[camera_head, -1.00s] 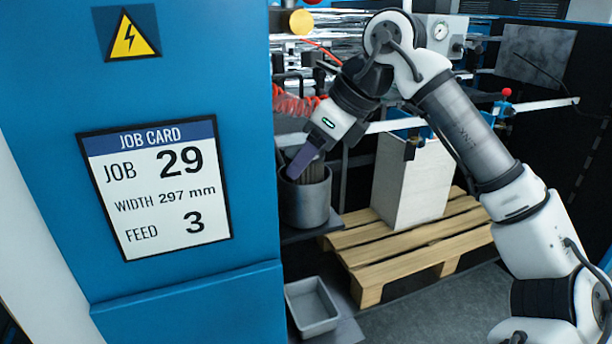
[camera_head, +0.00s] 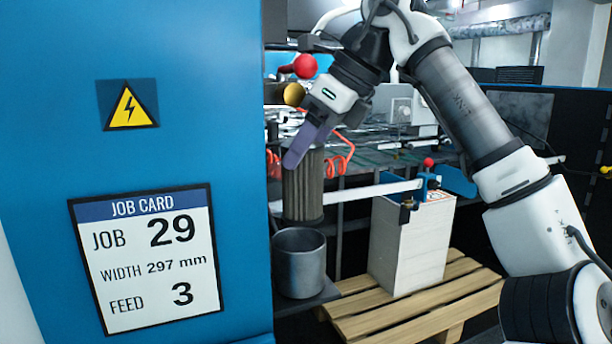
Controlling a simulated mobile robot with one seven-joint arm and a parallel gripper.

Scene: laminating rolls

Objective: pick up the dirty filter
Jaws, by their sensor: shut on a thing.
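The dirty filter (camera_head: 303,188) is a grey-brown pleated cylinder. It hangs upright above the grey round canister (camera_head: 299,264), clear of its rim. My gripper (camera_head: 302,150) is shut on the filter's top end. Its purple-grey fingers cover part of that top. The canister stands open on a dark shelf; I cannot see its bottom.
A blue cabinet with a job card (camera_head: 147,258) fills the left side, close to the filter. A white block-like stack (camera_head: 408,245) stands on a wooden pallet (camera_head: 415,312) to the right. A pale horizontal bar (camera_head: 375,191) and red coiled hose (camera_head: 343,158) are near the filter.

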